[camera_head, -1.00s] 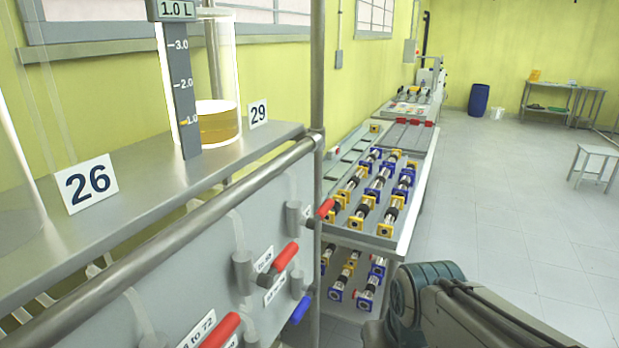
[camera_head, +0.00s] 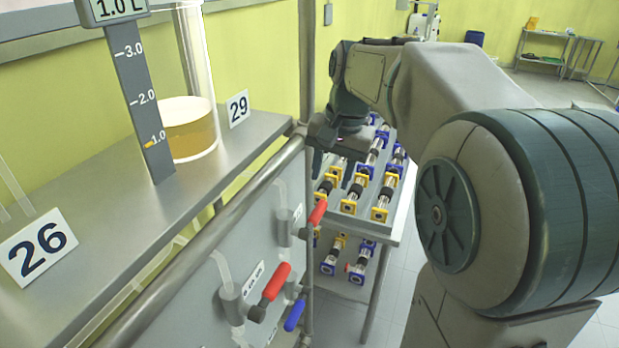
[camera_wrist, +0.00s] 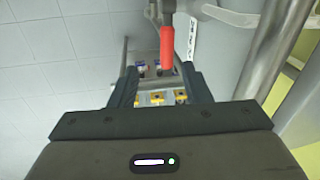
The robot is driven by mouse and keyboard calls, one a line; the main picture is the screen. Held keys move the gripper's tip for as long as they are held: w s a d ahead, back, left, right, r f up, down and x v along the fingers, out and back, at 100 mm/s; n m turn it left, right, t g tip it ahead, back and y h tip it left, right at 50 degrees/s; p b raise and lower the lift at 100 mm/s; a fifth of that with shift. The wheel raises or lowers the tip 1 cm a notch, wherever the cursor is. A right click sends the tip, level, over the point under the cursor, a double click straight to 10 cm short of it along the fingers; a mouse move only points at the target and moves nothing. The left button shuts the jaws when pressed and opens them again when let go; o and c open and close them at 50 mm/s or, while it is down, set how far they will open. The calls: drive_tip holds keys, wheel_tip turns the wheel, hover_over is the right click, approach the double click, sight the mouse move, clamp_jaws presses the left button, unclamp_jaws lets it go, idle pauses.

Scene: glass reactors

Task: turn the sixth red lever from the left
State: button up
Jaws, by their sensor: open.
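Two red levers show in the head view on the grey panel: a nearer one (camera_head: 276,283) and a farther one (camera_head: 317,214) at the panel's far end. Which is sixth from the left cannot be told, as the rest of the row is out of view. My gripper (camera_head: 333,162) is open, above and just beyond the farther red lever, partly hidden by my wrist. In the wrist view a red lever (camera_wrist: 167,46) appears ahead of the open fingers (camera_wrist: 162,82), lined up with the gap between them. No contact is visible.
A blue lever (camera_head: 294,315) hangs below the nearer red one. A metal rail (camera_head: 225,225) and an upright post (camera_head: 306,100) border the panel. A glass vessel with amber liquid (camera_head: 187,130) stands on the shelf. A rack of cylindrical fittings (camera_head: 395,228) stands behind my gripper.

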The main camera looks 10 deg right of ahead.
sight(319, 209)
drive_tip(key=shift+m, duration=0.4)
drive_tip(key=w+f, duration=0.1)
drive_tip(key=f, duration=0.2)
drive_tip(key=w+f+p, duration=0.1)
drive_tip(key=f, duration=0.3)
drive_tip(key=w+a+f, duration=0.1)
drive_tip(key=f, duration=0.3)
drive_tip(key=shift+w+a+f+p, duration=0.15)
drive_tip(key=shift+w+p, duration=0.1)
drive_tip(key=shift+p, duration=0.15)
